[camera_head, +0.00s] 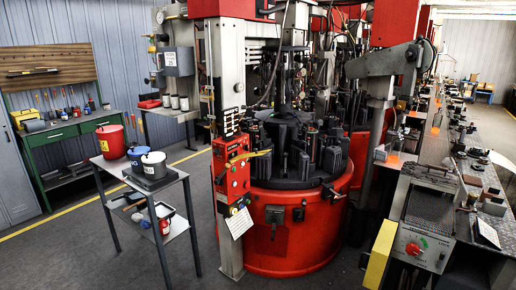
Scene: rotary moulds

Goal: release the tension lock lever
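A large red rotary mould machine (285,240) stands in the middle of the view, with dark mould blocks (290,150) on its top. On the front of its red drum there is a dark latch-like fitting with a hanging handle (274,217). A small dark handle (334,193) sticks out at the drum's right. I cannot tell which of these is the tension lock lever. Neither of my grippers is in view.
A small grey cart (145,187) with red, blue and grey buckets stands to the left. A green workbench (75,130) is behind it. To the right are a grey machine with a red knob (414,248) and a long cluttered bench. Open floor lies front left.

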